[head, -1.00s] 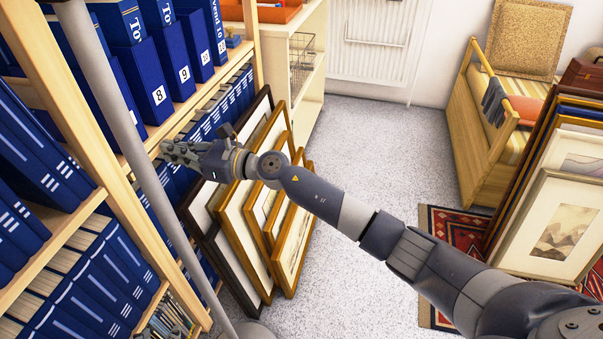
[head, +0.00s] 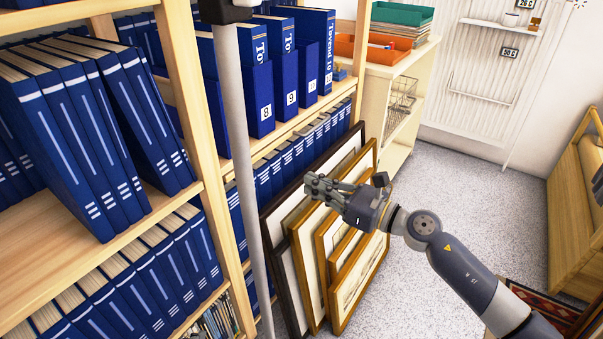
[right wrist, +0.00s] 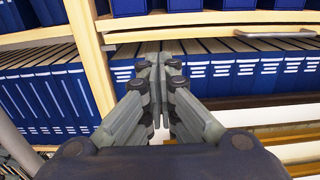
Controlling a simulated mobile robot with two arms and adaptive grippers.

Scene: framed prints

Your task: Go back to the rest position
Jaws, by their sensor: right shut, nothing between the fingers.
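My right gripper (head: 322,187) is shut and empty in the head view. It is in front of the shelf of blue binders, above the upper part of the leaning framed prints (head: 345,262). Its arm comes in from the lower right. In the right wrist view the fingers (right wrist: 152,70) are closed together and point at a row of blue binders (right wrist: 245,72) on a shelf; the frames show at the lower right edge. I cannot tell whether the gripper touches a frame. My left gripper is not in view.
A wooden bookcase (head: 187,95) full of blue binders and box files fills the left side. A grey pole (head: 243,150) stands before it. A shelf with orange trays (head: 362,50) stands behind. Speckled floor (head: 460,200) is open at centre right. A wooden bench (head: 580,215) is at right.

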